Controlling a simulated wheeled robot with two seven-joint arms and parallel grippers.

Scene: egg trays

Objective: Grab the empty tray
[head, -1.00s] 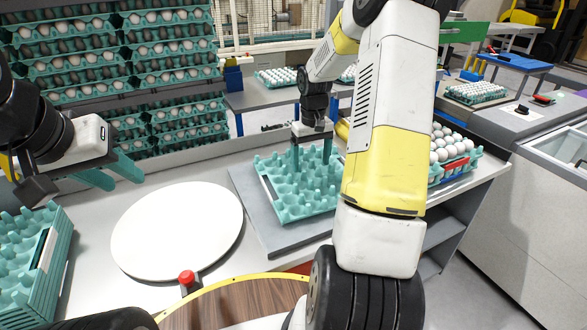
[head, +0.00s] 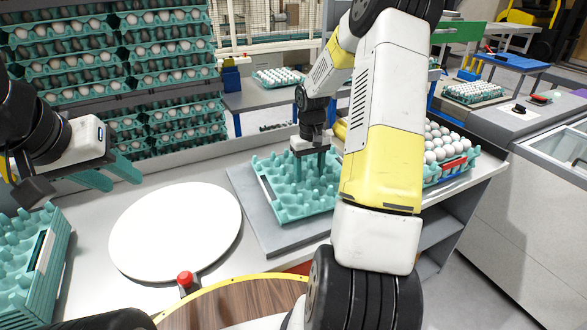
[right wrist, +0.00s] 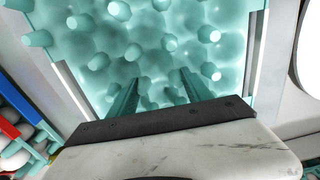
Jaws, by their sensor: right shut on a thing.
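An empty teal egg tray (head: 284,208) lies on a grey board on the worktable in the head view, partly hidden by my right arm. It fills much of the right wrist view (right wrist: 155,50). My right gripper (head: 309,176) reaches down into the tray from above, its two teal fingers close together among the tray's pegs. It is shut on part of the tray; the right wrist view shows the fingers (right wrist: 158,95) against the tray surface. My left gripper (head: 107,178) is open and empty, above the table at the left, well away from this tray.
A stack of teal trays (head: 45,265) stands at the left edge. A white round disc (head: 175,232) lies between it and the grey board (head: 280,245). A red button (head: 185,278) is at the front. A full egg tray (head: 450,170) sits at the right. Racks of eggs stand behind.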

